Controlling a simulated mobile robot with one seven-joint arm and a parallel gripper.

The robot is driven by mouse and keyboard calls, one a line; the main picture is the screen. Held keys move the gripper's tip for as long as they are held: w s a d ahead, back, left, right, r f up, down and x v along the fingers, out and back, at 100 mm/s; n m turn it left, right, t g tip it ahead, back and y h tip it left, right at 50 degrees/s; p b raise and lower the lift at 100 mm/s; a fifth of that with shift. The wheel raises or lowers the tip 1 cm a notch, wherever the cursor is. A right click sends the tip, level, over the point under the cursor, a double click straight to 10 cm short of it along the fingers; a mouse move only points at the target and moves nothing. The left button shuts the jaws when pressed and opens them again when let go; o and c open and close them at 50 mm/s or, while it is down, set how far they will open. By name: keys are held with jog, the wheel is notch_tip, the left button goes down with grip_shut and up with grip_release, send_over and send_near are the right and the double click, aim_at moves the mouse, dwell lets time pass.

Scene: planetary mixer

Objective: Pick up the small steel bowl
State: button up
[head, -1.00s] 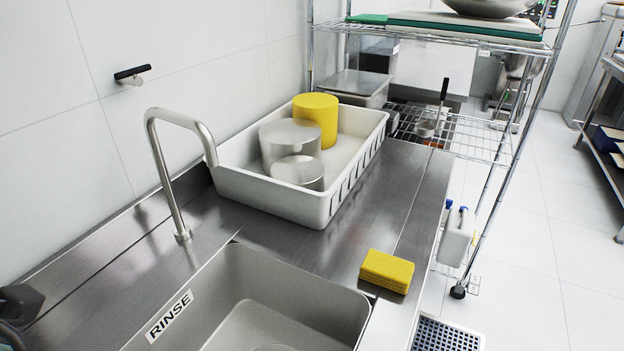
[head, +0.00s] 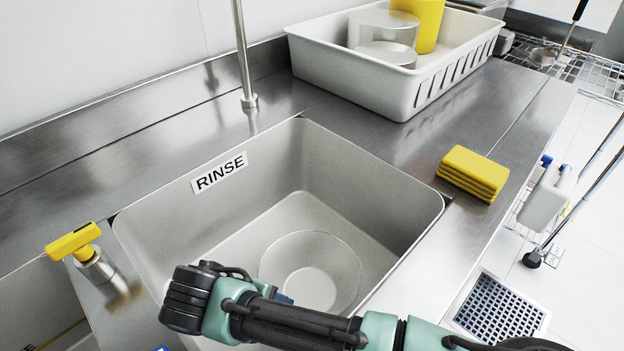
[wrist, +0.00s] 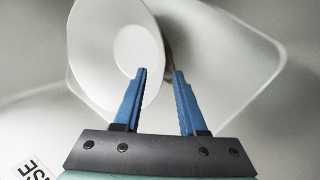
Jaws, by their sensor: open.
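The small steel bowl (head: 310,250) sits in the rinse sink (head: 350,165), pale and round with a flat bottom. In the wrist view the bowl (wrist: 100,50) fills the upper left. My gripper (wrist: 159,72) is open and empty, its two blue fingers pointing at the bowl's edge. The rim passes between the fingertips in the picture; I cannot tell if they touch it. In the head view my gripper (head: 285,298) is over the near part of the sink, mostly hidden behind my wrist.
Sink walls rise around the bowl. A white tub (head: 400,88) with containers stands behind. A faucet (head: 243,60) rises at the back, and a yellow-handled tap (head: 75,242) at the left.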

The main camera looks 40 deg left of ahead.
jog(key=b+x, duration=0.2)
jog(key=x, duration=0.6)
jog(key=shift+r, duration=0.1)
grip_shut()
jog(key=shift+s, duration=0.2)
dwell(1.1)
